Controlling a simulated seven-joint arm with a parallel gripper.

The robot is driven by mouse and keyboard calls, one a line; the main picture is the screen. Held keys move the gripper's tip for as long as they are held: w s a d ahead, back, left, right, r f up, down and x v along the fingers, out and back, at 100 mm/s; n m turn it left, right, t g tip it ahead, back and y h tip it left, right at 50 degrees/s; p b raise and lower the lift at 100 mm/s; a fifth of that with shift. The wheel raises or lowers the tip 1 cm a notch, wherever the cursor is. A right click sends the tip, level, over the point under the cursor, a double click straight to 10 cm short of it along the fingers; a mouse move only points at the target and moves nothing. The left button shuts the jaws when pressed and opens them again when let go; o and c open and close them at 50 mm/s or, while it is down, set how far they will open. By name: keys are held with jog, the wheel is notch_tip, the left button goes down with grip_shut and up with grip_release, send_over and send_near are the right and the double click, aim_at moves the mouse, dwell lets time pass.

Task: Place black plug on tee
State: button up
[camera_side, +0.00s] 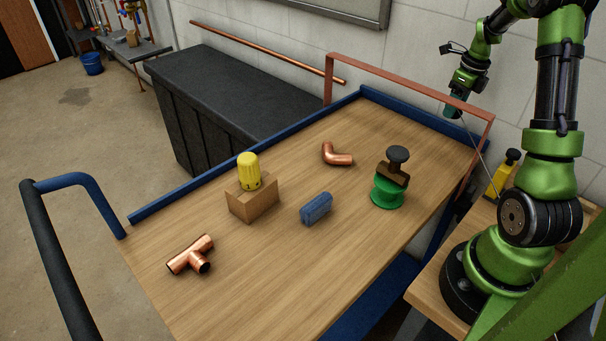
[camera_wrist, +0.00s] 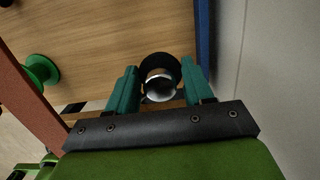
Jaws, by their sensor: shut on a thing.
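The copper tee (camera_side: 192,256) lies on the wooden bench top at the near left in the side view, with a branch end facing the camera. My gripper (camera_side: 454,104) is high above the far right corner of the bench, well away from the tee. In the wrist view its teal fingers (camera_wrist: 160,82) are shut on the black plug (camera_wrist: 160,62), a round dark piece with a bright metallic ring or end. In the side view the plug is a small dark shape at the fingertips, hard to make out. The tee is not in the wrist view.
A yellow piece (camera_side: 249,171) stands on a wooden block (camera_side: 253,202). A blue block (camera_side: 316,208), a copper elbow (camera_side: 336,155) and a green spool (camera_side: 388,192) topped by a brown block with a black knob (camera_side: 398,155) stand between. A copper-coloured frame (camera_side: 410,83) rises at the bench's far end.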

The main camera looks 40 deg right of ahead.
notch_tip(320, 180, up, 17)
jog(key=w+a+n, duration=0.3)
jog(key=w+a, duration=0.2)
jog(key=a, duration=0.5)
jog(key=w+a+n+y, duration=0.1)
jog(key=w+a+n, duration=0.35)
jog(key=a, duration=0.65)
jog(key=w+a+n, duration=0.3)
jog(key=w+a, duration=0.2)
jog(key=a, duration=0.5)
jog(key=s+a+n+g, duration=0.1)
jog(key=s+a+n, duration=0.25)
jog(key=a, duration=0.65)
jog(key=s+a+n, duration=0.3)
jog(key=s+a, duration=0.1)
jog(key=a, duration=0.5)
jog(key=s+a+n+g, duration=0.1)
jog(key=s+a+n, duration=0.2)
jog(key=a, duration=0.7)
send_over(190, 255)
jog(key=f, duration=2.1)
jog(key=shift+d, duration=0.25)
jog(key=shift+f, duration=1.7)
jog(key=shift+f, duration=0.1)
